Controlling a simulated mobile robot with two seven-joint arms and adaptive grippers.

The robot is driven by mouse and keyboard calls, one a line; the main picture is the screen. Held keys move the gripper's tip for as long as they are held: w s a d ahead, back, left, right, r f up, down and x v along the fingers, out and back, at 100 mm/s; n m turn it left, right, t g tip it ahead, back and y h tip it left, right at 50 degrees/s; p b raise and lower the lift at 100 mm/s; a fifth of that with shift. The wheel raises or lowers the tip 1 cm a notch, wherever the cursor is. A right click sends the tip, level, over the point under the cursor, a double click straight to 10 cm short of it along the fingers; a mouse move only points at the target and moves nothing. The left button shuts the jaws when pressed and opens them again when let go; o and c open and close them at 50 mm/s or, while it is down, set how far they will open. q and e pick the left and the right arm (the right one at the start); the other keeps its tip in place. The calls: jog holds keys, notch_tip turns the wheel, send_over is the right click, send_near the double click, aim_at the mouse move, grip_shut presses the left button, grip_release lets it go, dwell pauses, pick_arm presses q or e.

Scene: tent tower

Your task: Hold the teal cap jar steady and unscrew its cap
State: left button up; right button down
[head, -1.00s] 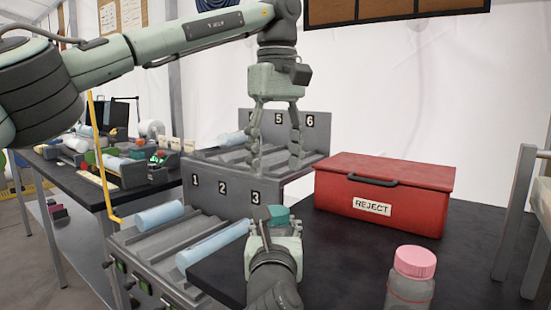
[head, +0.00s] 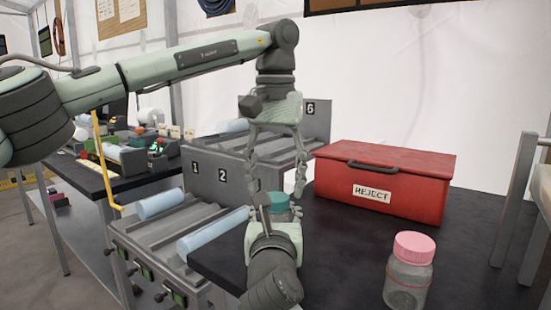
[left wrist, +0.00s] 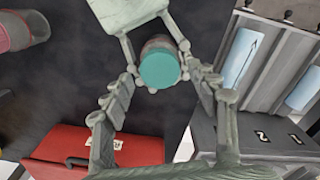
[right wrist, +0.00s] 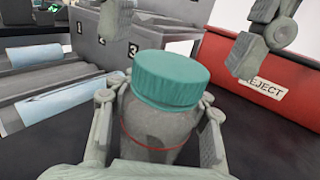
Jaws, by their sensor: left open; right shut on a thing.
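The teal cap jar is a grey jar with a red line round its body and a teal cap (right wrist: 170,80). My right gripper (right wrist: 158,118) is shut around the jar body (right wrist: 155,135) and it stands upright. In the head view the teal cap (head: 280,203) shows just behind my right gripper (head: 272,225), which hides most of the jar. My left gripper (head: 275,180) points down, open and empty, above the cap. In the left wrist view the cap (left wrist: 160,69) lies between the open left fingers, seen from above.
A red REJECT box (head: 390,180) stands behind to the right. A pink-capped jar (head: 411,268) stands at the front right of the black table (head: 345,260). Numbered racks (head: 210,215) with blue rolls stand at the left.

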pick_arm(q)
jog(key=shift+f, duration=0.85)
jog(key=shift+c, duration=0.3)
